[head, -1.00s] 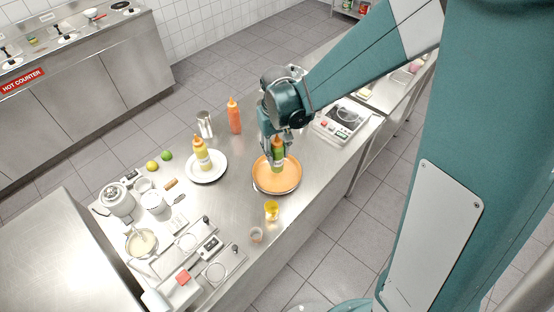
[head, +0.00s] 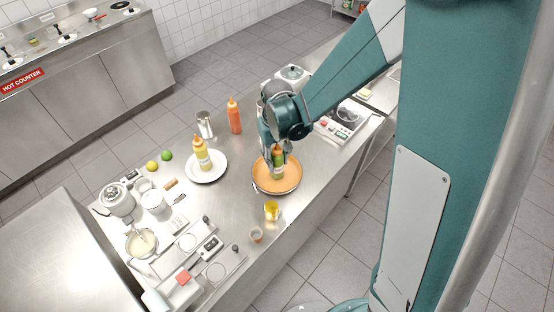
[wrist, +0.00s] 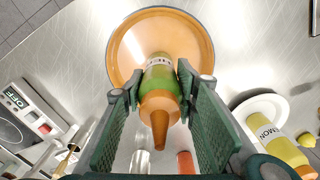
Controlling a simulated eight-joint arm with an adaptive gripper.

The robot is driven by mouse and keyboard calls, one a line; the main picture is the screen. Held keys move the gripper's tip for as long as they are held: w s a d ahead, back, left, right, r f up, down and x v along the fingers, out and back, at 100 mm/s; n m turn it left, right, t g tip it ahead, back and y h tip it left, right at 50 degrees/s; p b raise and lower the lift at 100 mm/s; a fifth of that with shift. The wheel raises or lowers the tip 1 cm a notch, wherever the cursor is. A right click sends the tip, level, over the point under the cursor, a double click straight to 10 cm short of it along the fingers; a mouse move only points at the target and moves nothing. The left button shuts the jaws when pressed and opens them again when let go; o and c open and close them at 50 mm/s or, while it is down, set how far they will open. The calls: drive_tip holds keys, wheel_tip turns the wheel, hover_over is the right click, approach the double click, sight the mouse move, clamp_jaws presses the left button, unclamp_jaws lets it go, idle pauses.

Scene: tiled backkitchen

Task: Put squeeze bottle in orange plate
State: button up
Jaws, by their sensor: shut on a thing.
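The squeeze bottle, green with an orange cap and nozzle (head: 278,163), is upright over the middle of the orange plate (head: 260,181). My gripper (head: 276,151) is shut on the bottle. In the wrist view the fingers (wrist: 160,92) flank the bottle's green body (wrist: 160,76), with its nozzle pointing toward the camera. The orange plate (wrist: 127,55) lies beyond it, with a thin dark rim. The bottle's base is low against the plate; I cannot tell if it touches.
A yellow squeeze bottle (head: 202,155) stands on a white plate (head: 218,172) to the left. A red-orange bottle (head: 234,117) and a metal shaker (head: 205,125) stand behind. A small yellow cup (head: 271,210) is in front of the orange plate. A scale-like appliance (head: 340,122) is at right.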

drive_tip(key=shift+f, duration=0.2)
drive_tip(key=o, duration=1)
drive_tip(key=shift+r, duration=0.25)
drive_tip(key=shift+r, duration=5.95)
